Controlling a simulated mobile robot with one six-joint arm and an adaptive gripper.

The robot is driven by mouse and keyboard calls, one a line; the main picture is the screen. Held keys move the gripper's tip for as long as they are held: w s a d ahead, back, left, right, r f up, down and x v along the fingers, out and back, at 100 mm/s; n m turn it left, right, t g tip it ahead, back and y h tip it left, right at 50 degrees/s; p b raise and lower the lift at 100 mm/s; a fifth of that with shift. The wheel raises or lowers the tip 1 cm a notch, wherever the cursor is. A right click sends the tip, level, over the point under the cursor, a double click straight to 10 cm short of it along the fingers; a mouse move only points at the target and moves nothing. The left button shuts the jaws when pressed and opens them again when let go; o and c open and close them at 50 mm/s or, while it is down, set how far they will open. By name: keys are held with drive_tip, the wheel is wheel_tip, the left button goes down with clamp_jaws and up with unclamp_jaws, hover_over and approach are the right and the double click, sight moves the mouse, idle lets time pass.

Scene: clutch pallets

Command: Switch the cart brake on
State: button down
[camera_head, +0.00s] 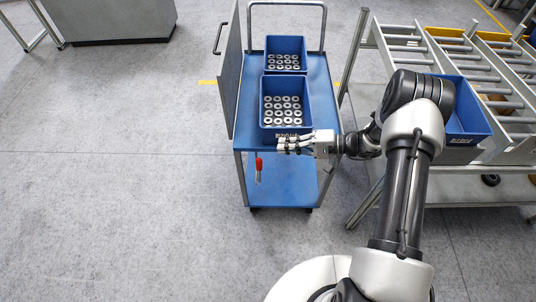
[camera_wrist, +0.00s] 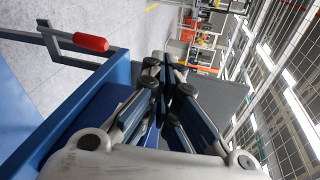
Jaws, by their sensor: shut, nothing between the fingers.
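The blue cart (camera_head: 313,110) stands in the middle of the head view. A brake lever with a red handle (camera_head: 259,164) hangs at its near side, below the top deck and above the lower shelf. In the wrist view the red handle (camera_wrist: 90,43) is at the upper left, on a grey bar. My gripper (camera_head: 281,143) is shut and empty, pointing left at the near edge of the cart's top. It is above and slightly right of the red handle, apart from it. In the wrist view my gripper's fingers (camera_wrist: 165,62) are together, right of the handle.
Two blue bins, a near one (camera_head: 263,113) and a far one (camera_head: 286,42), stand on the cart holding several metal rings. A grey panel (camera_head: 229,75) stands upright along the cart's left side. A roller rack (camera_head: 405,48) is at the right. The floor left of the cart is free.

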sight(259, 170)
wheel_tip(259, 170, down, 15)
drive_tip(key=d+m+t, duration=0.3)
drive_tip(key=m+t, duration=0.1)
drive_tip(key=t, duration=0.2)
drive_tip(key=shift+s, duration=0.15)
drive_tip(key=shift+a, duration=0.1)
drive_tip(key=b+x, duration=0.2)
drive_tip(key=x, duration=0.8)
drive_tip(key=shift+s+r, duration=0.1)
drive_tip(key=shift+r, duration=0.05)
